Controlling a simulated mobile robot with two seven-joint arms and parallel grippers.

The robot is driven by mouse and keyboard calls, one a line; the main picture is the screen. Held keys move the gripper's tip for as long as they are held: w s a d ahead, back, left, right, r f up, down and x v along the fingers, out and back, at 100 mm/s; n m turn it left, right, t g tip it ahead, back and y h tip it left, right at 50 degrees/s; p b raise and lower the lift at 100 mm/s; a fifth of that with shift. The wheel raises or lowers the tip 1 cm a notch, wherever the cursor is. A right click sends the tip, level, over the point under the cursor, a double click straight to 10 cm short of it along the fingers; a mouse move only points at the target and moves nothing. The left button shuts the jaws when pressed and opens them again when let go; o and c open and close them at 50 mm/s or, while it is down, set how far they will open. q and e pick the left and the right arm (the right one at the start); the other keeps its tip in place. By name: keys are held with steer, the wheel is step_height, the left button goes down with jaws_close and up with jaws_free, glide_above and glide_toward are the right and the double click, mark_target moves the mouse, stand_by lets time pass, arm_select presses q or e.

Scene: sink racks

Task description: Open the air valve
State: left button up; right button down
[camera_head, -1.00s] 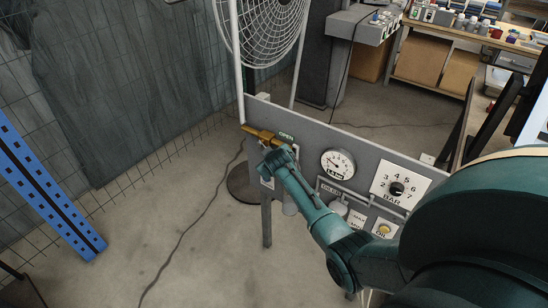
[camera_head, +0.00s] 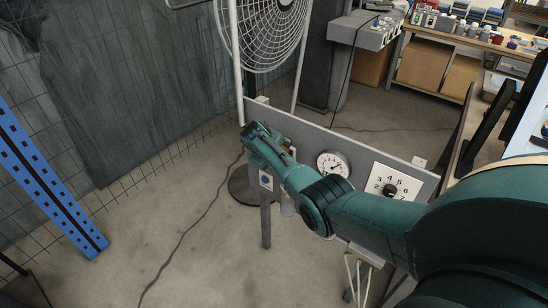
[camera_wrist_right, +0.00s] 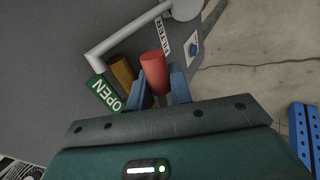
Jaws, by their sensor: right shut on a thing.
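The air valve's red handle (camera_wrist_right: 154,66) sits between the two blue fingers of my right gripper (camera_wrist_right: 159,84) in the right wrist view. The fingers are shut on it. A brass-coloured part (camera_wrist_right: 122,70) lies beside the handle, next to a green OPEN label (camera_wrist_right: 105,93) on the grey panel. In the head view my right gripper (camera_head: 254,132) is at the panel's upper left corner, and my arm hides most of the valve. My left gripper is in neither view.
The grey panel (camera_head: 320,138) carries a round gauge (camera_head: 333,165) and a numbered dial (camera_head: 392,188). A caged fan (camera_head: 262,30) stands behind it. A blue post (camera_head: 45,185) is at the left. A cable (camera_head: 195,222) crosses the open floor.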

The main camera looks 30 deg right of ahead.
stand_by(0.3)
steer(key=c, duration=1.3)
jaws_free()
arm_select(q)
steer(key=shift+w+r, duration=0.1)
arm_select(e)
steer(key=shift+d+r, duration=0.1)
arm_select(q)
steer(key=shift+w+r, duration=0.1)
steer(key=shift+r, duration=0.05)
arm_select(e)
steer(key=shift+w+r, duration=0.1)
